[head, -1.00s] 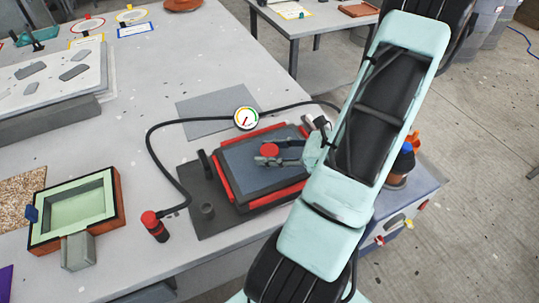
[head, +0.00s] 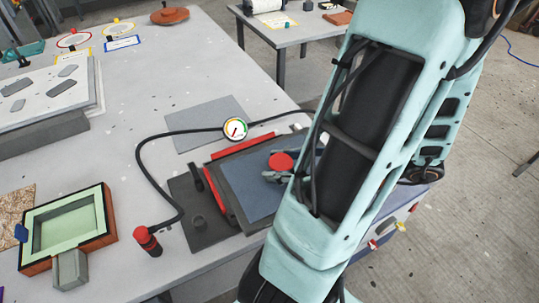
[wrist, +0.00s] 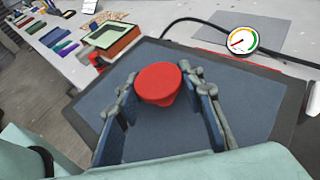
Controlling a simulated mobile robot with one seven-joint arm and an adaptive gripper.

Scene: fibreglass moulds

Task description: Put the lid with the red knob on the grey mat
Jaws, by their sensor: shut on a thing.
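The lid is a dark blue-grey panel with a black edge (head: 248,190) and a red knob (head: 280,161) on top. It looks raised a little above the red-edged mould (head: 212,200) on the near part of the table. My gripper (wrist: 160,88) is shut on the red knob, one finger on each side. My arm hides the lid's right part in the head view.
A round gauge (head: 235,129) stands between lid and mat, at the mat's near edge. A black hose (head: 140,165) loops from it to a red-topped fitting (head: 147,241). A green-lined box mould (head: 100,215) stands at left.

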